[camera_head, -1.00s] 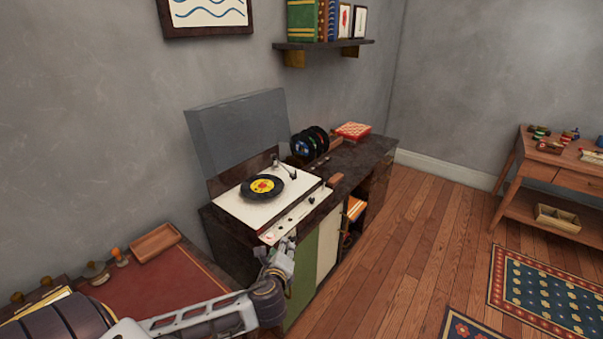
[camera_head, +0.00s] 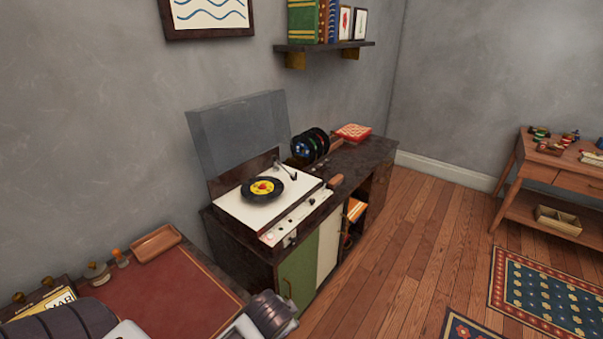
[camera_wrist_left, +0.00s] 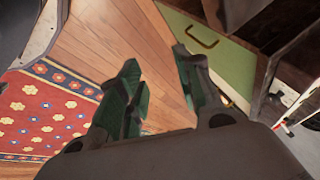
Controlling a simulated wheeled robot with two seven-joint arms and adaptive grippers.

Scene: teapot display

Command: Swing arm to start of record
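The record player (camera_head: 238,213) has a white deck and stands on a dark cabinet with its grey lid (camera_head: 240,135) raised. A black record (camera_head: 250,196) with a yellow and red label lies on it. The tone arm (camera_head: 287,172) is at the deck's back right, beside the record. Whether it touches the record is too small to tell. My left gripper (camera_wrist_left: 157,60) shows in the left wrist view with its fingers apart and nothing between them. My right gripper is not in view.
The cabinet's green door (camera_head: 298,272) with a handle faces my left arm. A table with a red top (camera_head: 165,287) stands at the left, holding a wooden tray (camera_head: 156,243).

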